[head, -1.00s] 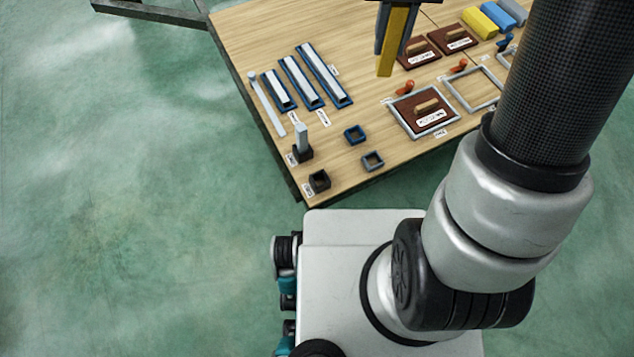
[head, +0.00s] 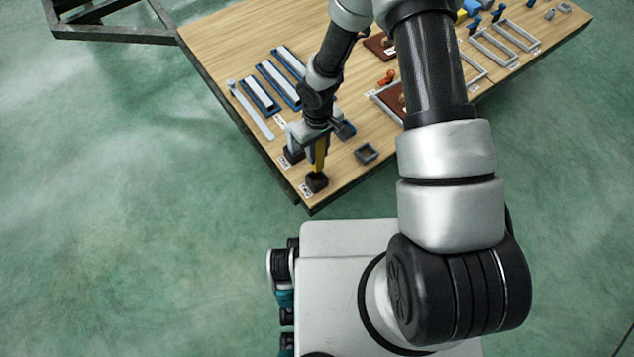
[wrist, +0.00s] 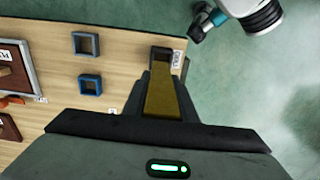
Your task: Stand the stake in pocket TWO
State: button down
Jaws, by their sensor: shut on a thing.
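The yellow stake (head: 320,155) is upright in my gripper (head: 317,138), which is shut on it. It also shows in the wrist view (wrist: 163,95). Its lower end is at the mouth of the front black pocket (head: 317,183); I cannot tell whether it is inside or just above. The wrist view shows that pocket (wrist: 161,53) right at the stake's far end, with a label beside it too small to read. A second black pocket (head: 291,156) stands behind and is partly hidden by my gripper.
Two small square frames stand to the right, one grey-blue (head: 365,153). Blue trays with white bars (head: 270,85) and a long pale strip (head: 250,110) lie behind. The table's front corner is close to the front pocket.

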aim_at(317, 170)
notch_tip(317, 170, down, 10)
jog(key=shift+a+b, duration=0.1)
jog(key=shift+b, duration=1.1)
jog(key=shift+s, duration=0.1)
jog(key=shift+f, duration=0.25)
jog(key=c, duration=1.4)
grip_release()
jog(key=shift+c, duration=0.2)
jog(key=shift+r, duration=0.1)
